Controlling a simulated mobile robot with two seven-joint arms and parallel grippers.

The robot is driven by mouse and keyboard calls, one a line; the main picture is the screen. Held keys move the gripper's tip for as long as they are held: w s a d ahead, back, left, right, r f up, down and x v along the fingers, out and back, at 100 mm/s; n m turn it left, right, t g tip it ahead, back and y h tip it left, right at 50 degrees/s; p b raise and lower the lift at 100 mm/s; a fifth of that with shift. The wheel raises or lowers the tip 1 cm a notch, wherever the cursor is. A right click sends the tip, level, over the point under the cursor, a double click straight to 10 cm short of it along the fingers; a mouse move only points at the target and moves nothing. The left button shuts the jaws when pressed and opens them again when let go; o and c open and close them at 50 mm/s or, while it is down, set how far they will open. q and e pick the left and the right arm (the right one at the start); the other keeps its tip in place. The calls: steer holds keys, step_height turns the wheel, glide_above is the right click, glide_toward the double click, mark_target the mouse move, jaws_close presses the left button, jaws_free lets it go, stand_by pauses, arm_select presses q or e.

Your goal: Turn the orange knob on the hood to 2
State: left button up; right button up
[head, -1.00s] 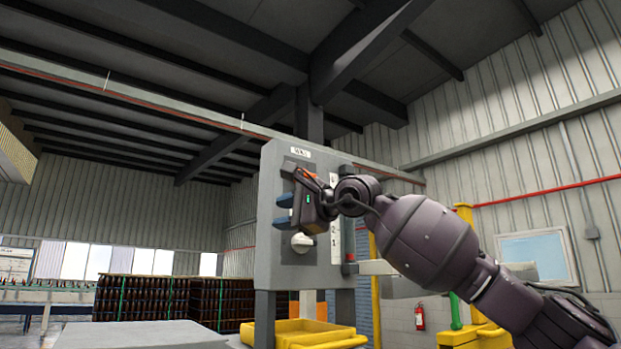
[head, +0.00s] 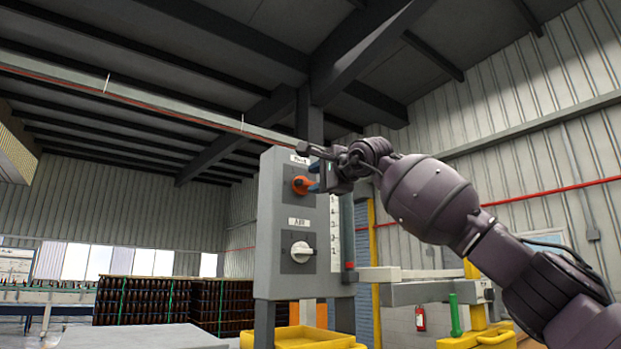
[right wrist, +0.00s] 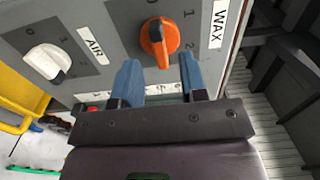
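The orange knob (head: 301,185) is on the upper front of the grey control box (head: 268,225), under a small white label. In the right wrist view the orange knob (right wrist: 156,42) sits by the WAX label, with 1 and 2 printed beside it. My left gripper is not in view.
A white knob (head: 301,252) marked AIR is lower on the same box. A numbered strip (head: 335,232) runs down the box's side. Yellow trays (head: 300,338) stand below, and stacked brown bottles (head: 150,300) are behind at left. Space in front of the box is open.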

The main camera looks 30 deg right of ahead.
mark_target(308, 183)
steer(key=shift+w+a+p, duration=0.2)
steer(key=shift+w+p, duration=0.15)
steer(key=shift+w, duration=1.2)
jaws_close()
